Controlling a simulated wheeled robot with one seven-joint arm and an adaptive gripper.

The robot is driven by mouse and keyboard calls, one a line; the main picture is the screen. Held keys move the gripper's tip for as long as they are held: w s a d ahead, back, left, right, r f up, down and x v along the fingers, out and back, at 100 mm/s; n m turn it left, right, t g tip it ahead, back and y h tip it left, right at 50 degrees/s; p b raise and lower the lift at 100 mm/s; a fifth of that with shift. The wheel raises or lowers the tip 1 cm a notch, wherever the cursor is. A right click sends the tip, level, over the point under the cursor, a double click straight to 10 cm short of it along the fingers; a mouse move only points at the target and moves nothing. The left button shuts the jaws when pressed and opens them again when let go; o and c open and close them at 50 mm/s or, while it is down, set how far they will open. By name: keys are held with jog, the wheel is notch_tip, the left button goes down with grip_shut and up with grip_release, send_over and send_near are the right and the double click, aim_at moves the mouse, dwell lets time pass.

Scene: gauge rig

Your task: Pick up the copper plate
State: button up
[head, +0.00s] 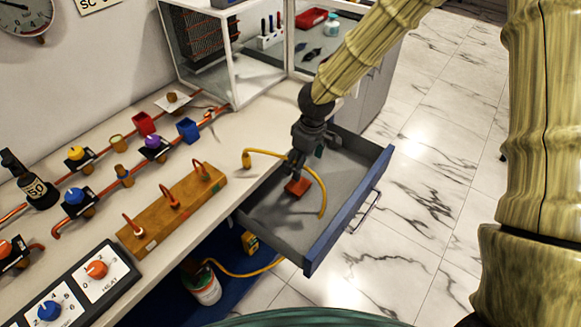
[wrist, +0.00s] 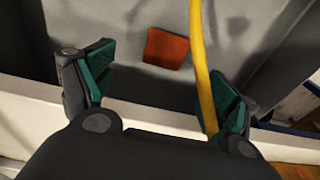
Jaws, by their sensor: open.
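The copper plate (head: 298,187) is a small orange-brown square lying on the grey floor of an open drawer (head: 349,236) with a blue front. In the wrist view the copper plate (wrist: 167,48) lies ahead of the fingertips, between their lines. My gripper (head: 303,162) is over the drawer, just above and behind the plate. In the wrist view my gripper (wrist: 160,85) has its two green-padded fingers wide apart with nothing held. A yellow hose (wrist: 203,60) passes just right of the plate and close to the right finger.
The yellow hose (head: 322,195) runs from the bench top into the drawer. A wooden block with copper loops (head: 172,208) stands on the bench left of the drawer. A glass-walled cabinet (head: 225,60) stands behind. The drawer's floor around the plate is mostly clear.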

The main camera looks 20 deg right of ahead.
aim_at(298, 184)
jog(key=shift+w+f, duration=0.4)
jog(key=shift+w, duration=0.15)
jog(key=shift+s+a+f, duration=0.15)
jog(key=shift+s+f, duration=0.65)
jog(key=shift+f, duration=0.1)
jog(key=shift+s+f, duration=0.15)
jog(key=shift+s, duration=0.2)
jog(key=shift+s+t, duration=0.3)
jog(key=shift+s, duration=0.2)
jog(key=f, duration=0.1)
jog(key=w+f, duration=0.1)
jog(key=f, duration=0.1)
jog(key=w+f+p, duration=0.1)
jog(key=shift+w+a+f, duration=0.25)
jog(key=shift+a+f, duration=0.1)
jog(key=shift+a, duration=0.05)
jog(key=shift+s+f, duration=0.2)
jog(key=shift+f, duration=0.1)
jog(key=shift+s+a+f, duration=0.1)
jog(key=shift+s, duration=0.15)
jog(key=shift+f, duration=0.2)
jog(key=shift+w+f, duration=0.35)
jog(key=shift+f, duration=0.25)
jog(key=shift+s+r, duration=0.15)
jog(key=shift+r, duration=0.05)
jog(key=shift+c, duration=0.3)
jog(key=c, duration=1.4)
